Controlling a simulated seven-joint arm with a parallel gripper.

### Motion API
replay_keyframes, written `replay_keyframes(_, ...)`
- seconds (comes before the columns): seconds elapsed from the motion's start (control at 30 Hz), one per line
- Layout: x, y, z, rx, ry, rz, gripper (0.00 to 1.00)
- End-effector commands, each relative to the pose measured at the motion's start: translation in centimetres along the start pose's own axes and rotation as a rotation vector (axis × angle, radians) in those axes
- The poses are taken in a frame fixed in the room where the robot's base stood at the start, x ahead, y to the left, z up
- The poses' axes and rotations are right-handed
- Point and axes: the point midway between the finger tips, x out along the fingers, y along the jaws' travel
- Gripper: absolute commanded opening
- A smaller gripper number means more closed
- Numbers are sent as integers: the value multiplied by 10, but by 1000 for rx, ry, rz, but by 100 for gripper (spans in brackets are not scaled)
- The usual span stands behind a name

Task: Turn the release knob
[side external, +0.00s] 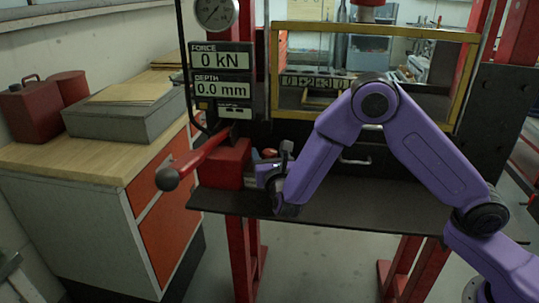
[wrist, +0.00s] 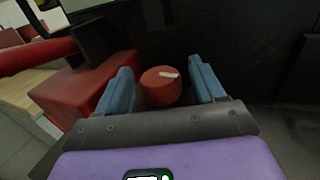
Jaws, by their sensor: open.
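The release knob (wrist: 162,88) is a round red knob with a white mark on its face. In the wrist view it appears between the two blue fingers of my gripper (wrist: 164,76), with visible gaps on both sides. How deep it lies between them is hard to tell. In the side view the knob (side external: 270,153) is a small reddish shape, partly hidden by my gripper (side external: 272,159). My gripper is open, beside the right side of the red pump box (side external: 232,163), above the dark shelf.
A red lever (side external: 200,158) with a dark ball end sticks out from the pump box. Above are a gauge (side external: 215,13) and a display (side external: 221,72) reading 0 kN and 0.0 mm. A yellow-framed guard (side external: 459,95) stands behind my arm. The dark shelf (side external: 350,205) is clear at right.

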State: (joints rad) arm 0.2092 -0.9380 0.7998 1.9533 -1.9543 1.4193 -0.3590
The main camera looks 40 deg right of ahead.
Motion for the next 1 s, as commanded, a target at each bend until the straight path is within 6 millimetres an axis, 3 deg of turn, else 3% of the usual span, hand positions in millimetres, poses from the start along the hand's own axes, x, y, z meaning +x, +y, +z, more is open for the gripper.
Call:
replay_keyframes(0.3, 2, 0, 0, 0, 1, -1, 65)
replay_keyframes(0.43, 2, 0, 0, 0, 1, -1, 23)
replay_keyframes(0.47, 2, 0, 0, 0, 1, 0, 18)
replay_keyframes(1.0, 2, -1, 0, 0, 0, 133, 19)
